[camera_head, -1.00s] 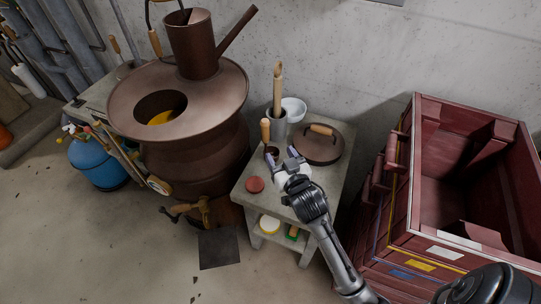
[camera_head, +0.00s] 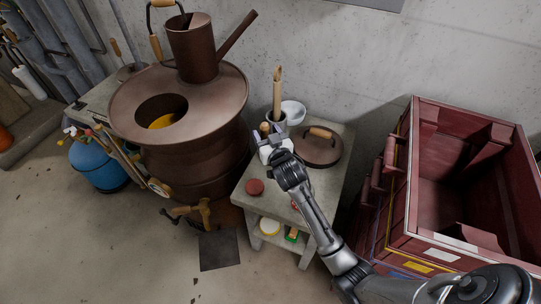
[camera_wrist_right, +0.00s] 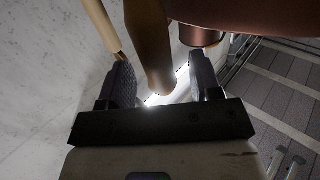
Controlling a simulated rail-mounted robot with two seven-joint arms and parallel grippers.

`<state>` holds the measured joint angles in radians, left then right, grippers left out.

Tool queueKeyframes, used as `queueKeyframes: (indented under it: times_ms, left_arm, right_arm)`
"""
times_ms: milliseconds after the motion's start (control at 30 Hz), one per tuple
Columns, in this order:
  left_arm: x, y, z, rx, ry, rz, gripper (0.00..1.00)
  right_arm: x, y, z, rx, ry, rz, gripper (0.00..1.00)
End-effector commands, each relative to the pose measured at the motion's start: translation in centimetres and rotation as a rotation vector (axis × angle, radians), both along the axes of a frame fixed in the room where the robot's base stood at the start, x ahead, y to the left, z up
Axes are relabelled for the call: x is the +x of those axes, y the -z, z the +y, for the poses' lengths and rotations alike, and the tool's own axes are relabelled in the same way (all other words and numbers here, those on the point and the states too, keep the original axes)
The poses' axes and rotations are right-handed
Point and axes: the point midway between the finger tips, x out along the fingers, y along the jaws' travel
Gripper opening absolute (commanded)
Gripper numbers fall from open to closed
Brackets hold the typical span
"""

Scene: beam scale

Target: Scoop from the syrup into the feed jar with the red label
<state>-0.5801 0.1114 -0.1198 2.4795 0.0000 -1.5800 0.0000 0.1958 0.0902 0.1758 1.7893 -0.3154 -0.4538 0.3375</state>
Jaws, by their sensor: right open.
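Orange-yellow syrup (camera_head: 163,121) shows through the round opening of the big brown copper vessel (camera_head: 215,93). My right gripper (camera_head: 270,132) is above the back of the small grey table. A wooden handle (camera_head: 265,127) shows just behind it, its lower part hidden by the gripper. In the right wrist view, the right gripper (camera_wrist_right: 161,76) is open, with the rounded end of a wooden handle (camera_wrist_right: 150,42) between its fingers. I cannot tell whether they touch. What tool the handle belongs to is hidden now. I cannot make out a jar with a red label. My left gripper is not in view.
The small table (camera_head: 235,190) also carries a brown lid (camera_head: 316,152), a white bowl (camera_head: 293,111), a pot with a tall wooden tool (camera_head: 277,92) and a red round item (camera_head: 254,187). A dark red cart (camera_head: 450,210) stands right.

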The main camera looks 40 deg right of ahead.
Motion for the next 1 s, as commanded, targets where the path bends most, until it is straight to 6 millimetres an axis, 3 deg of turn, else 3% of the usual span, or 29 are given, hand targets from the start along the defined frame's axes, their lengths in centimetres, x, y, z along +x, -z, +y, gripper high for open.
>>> queueKeyframes:
  times_ms: [233, 567, 1000]
  left_arm:
    - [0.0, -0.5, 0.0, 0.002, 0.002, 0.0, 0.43]
    - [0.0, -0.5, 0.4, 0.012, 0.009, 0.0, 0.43]
    - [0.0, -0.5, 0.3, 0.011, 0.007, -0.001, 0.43]
  right_arm:
    - [2.6, -0.1, -0.9, 0.001, -0.001, 0.0, 0.58]
    - [3.0, 0.0, -1.1, 0.001, -0.001, 0.001, 0.58]
    - [2.9, 0.0, -1.0, 0.001, -0.001, 0.001, 0.17]
